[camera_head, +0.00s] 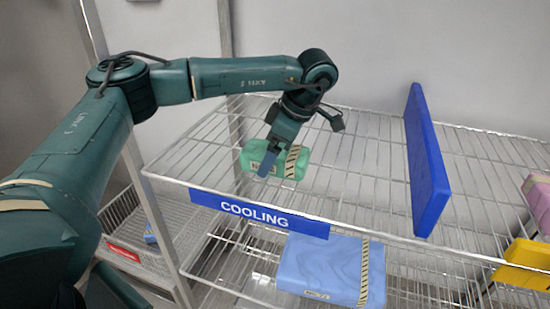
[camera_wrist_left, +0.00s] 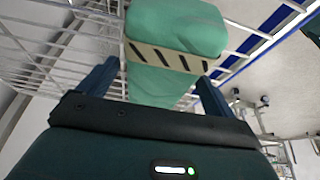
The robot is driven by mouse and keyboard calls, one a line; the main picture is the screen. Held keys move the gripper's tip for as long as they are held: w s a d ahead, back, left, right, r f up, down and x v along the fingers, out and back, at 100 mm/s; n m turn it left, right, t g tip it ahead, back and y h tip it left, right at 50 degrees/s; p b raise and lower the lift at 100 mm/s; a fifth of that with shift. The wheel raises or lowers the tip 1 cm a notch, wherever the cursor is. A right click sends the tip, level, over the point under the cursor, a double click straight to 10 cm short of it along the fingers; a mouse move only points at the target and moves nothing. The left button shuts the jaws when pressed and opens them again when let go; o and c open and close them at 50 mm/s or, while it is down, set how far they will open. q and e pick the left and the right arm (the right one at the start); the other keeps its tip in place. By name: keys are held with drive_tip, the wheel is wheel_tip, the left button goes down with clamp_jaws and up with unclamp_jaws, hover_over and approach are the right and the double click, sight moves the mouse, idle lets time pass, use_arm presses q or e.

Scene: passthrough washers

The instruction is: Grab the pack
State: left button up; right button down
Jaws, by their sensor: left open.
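A green pack (camera_head: 275,160) with a striped band and a small label lies on the upper wire shelf (camera_head: 180,165), above the blue COOLING sign. My left gripper (camera_head: 271,150) is over the pack, with a blue finger in front of its near face. In the left wrist view the green pack (camera_wrist_left: 175,50) and its striped band sit between the two blue fingers of my left gripper (camera_wrist_left: 158,85). The fingers are apart, one on each side of the pack; whether they touch it I cannot tell. My right gripper is not in view.
A blue upright divider (camera_head: 427,160) stands on the shelf to the right. A blue pack (camera_head: 325,268) lies on the shelf below. Pink (camera_head: 538,200) and yellow (camera_head: 524,264) items are at the right edge. The upper shelf between the green pack and divider is clear.

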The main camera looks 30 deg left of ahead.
use_arm(q)
drive_tip(key=shift+c, duration=0.3)
drive_tip(key=c, duration=1.2)
